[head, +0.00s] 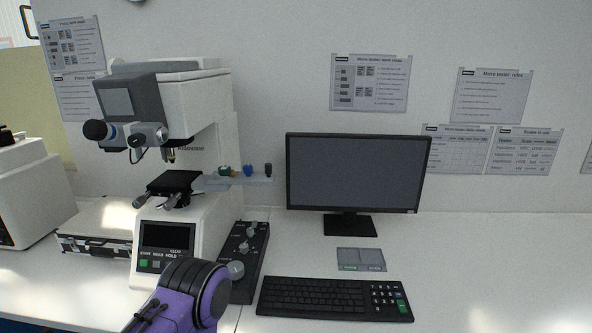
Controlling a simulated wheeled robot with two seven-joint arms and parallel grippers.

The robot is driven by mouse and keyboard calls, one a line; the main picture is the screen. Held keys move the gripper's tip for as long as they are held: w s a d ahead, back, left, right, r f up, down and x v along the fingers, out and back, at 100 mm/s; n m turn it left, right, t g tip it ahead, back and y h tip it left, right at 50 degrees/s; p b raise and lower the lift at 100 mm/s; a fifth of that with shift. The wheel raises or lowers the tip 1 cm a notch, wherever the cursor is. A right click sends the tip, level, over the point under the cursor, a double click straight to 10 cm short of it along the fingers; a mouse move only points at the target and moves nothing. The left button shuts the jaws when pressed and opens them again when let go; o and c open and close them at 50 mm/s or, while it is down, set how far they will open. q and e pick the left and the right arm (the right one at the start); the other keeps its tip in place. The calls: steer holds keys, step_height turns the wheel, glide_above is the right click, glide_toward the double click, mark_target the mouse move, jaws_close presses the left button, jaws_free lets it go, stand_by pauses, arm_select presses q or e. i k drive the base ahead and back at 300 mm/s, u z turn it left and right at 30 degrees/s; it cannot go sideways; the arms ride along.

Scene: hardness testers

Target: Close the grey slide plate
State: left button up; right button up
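A hardness tester (180,110) in white and dark grey stands on the bench at the left. A light grey slide plate (250,181) sticks out to the right from beside its black stage (172,183). A green, a blue (248,171) and a black small piece stand on the plate. How the plate joins the tester is partly hidden behind the stage. A purple and black arm link of mine rises at the bottom, in front of the tester. Neither of my grippers shows, and nothing of mine is seen touching the plate.
A black control box with knobs (246,250) stands right of the tester, below the plate. A case (95,229) lies at left. The bench's right side is clear.

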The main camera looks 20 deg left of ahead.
mark_target(268, 178)
steer(key=z, duration=0.9)
steer(key=i, duration=0.4)
steer(key=u, duration=0.9)
